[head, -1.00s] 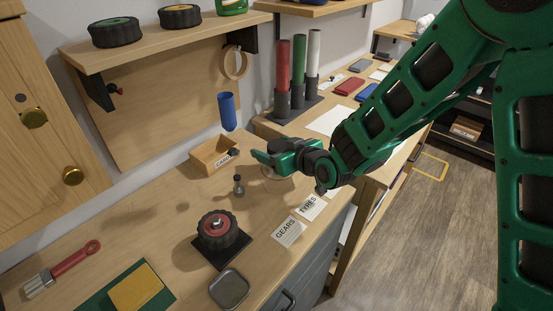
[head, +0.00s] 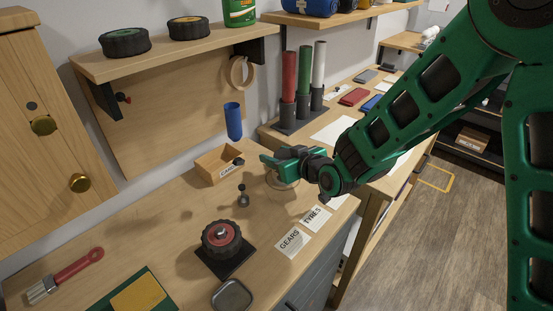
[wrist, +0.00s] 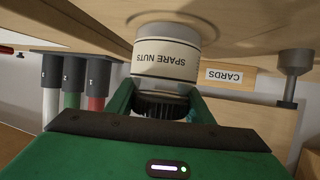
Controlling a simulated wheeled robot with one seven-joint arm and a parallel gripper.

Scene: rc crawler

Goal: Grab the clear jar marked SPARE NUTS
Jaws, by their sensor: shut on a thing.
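The clear jar marked SPARE NUTS (wrist: 165,55) shows upside down in the wrist view, with a pale label and a dark ribbed lid towards me. My gripper (wrist: 155,100) has a finger on each side of the jar near the lid and is shut on it. In the head view my gripper (head: 272,163) is above the bench, and the jar (head: 283,183) shows faintly below the fingers, partly hidden. The jar's base is at or very near the bench top; I cannot tell if it touches.
A wooden CARDS box (head: 212,168) stands just left of my gripper. A small dark metal post (head: 243,198) stands in front of it. A wheel (head: 221,238) sits on a black pad. Red, green and white tubes (head: 303,75) stand behind. TYRES (head: 316,217) and GEARS (head: 292,243) labels lie nearby.

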